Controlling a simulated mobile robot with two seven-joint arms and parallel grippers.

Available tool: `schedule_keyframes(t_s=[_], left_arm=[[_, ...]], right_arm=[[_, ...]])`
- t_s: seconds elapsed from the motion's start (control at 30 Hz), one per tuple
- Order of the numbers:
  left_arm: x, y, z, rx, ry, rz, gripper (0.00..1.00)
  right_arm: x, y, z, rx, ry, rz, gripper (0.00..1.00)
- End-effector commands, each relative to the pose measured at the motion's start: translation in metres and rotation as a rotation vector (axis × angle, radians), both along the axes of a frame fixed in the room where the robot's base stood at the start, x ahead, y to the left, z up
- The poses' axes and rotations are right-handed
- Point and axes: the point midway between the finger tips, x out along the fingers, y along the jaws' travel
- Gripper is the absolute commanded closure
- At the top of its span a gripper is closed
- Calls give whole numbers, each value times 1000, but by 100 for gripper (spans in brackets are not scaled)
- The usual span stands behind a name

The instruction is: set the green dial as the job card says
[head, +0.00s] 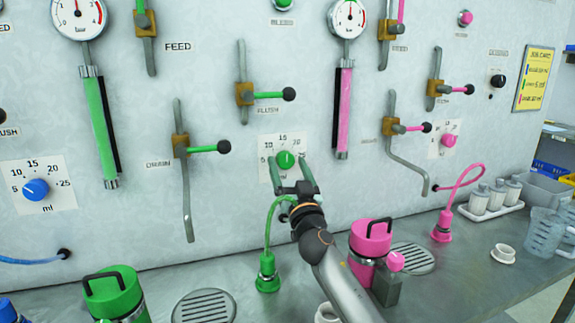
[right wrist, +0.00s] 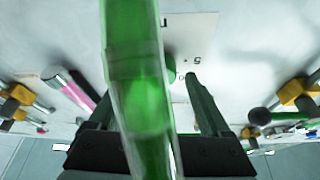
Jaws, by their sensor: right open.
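The green dial (head: 285,160) sits on a white scale plate (head: 271,144) on the wall panel. Its pale mark looks roughly upward, near 15; part of the scale is hidden. My right gripper (head: 290,168) is open, with its fingers apart on either side of the dial in the head view; I cannot tell whether they touch it. My left gripper is out of view.
A green hose (head: 268,228) runs beside my right wrist to a green fitting (head: 267,273) on the bench. Above the dial is a green flush lever (head: 270,95), to the left a green drain lever (head: 205,149). A pink canister (head: 370,238) stands beside my forearm.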

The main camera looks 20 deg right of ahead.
Motion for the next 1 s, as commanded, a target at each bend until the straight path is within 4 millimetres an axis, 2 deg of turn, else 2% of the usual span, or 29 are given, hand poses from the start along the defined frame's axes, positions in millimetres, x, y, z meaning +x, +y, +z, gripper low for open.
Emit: schedule_keyframes(t_s=[0.17, 0.47, 1.0], left_arm=[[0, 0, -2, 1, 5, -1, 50], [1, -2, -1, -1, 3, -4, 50], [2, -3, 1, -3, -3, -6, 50]], right_arm=[[9, 0, 4, 0, 0, 0, 18], [11, 0, 4, -1, 0, 0, 18], [10, 0, 4, -1, 0, 0, 77]])
